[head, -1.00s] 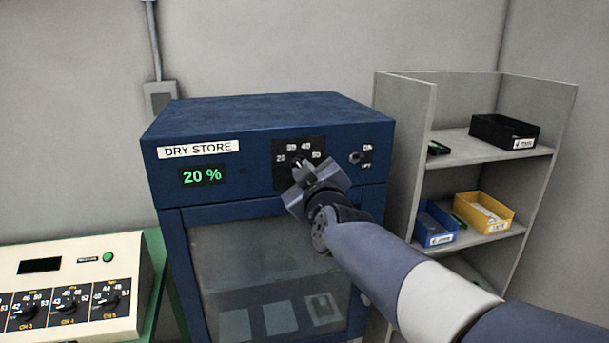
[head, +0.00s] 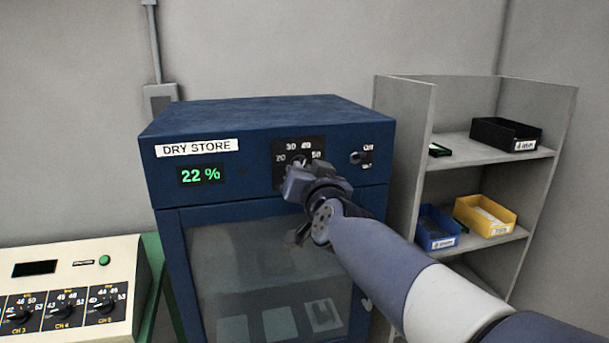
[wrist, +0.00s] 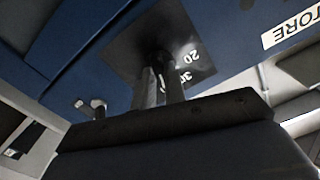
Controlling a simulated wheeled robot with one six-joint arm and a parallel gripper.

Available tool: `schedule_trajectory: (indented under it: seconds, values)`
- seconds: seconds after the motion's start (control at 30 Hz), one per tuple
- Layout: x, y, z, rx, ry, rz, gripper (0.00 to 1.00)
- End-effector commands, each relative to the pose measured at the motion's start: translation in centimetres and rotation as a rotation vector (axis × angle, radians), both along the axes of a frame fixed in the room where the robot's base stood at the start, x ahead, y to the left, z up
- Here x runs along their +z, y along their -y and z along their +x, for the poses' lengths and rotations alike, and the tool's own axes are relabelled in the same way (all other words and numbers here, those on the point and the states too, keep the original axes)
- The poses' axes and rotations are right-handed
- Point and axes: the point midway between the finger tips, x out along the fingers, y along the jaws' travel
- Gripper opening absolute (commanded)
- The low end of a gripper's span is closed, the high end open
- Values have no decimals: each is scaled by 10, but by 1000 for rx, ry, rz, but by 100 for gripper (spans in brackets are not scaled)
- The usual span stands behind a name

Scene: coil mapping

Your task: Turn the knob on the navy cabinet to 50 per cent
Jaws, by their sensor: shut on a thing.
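The navy cabinet (head: 270,108) is labelled DRY STORE, and its green display (head: 201,175) reads 22 %. The dial plate (head: 283,152) on its front shows 20, 30, 40 and 50 marks. My gripper (head: 302,168) is at this plate and shut on the knob, which it mostly hides in the head view. In the wrist view the fingers of my gripper (wrist: 158,88) reach to the dark knob (wrist: 155,60) on the plate, where the 20 and 30 marks show. The knob's pointer is hidden.
A small toggle switch (head: 356,158) sits right of the dial. A grey shelf (head: 400,130) at the right holds a black bin (head: 505,134), a blue bin (head: 436,230) and a yellow bin (head: 485,214). A cream control box (head: 75,252) with several knobs stands at the left.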

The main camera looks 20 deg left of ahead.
Motion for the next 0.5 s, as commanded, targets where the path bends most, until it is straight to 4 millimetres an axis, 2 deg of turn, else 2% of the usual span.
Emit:
schedule_trajectory:
  seconds: [0.5]
  values:
    - [-1,0,0,0,-255,415,0]
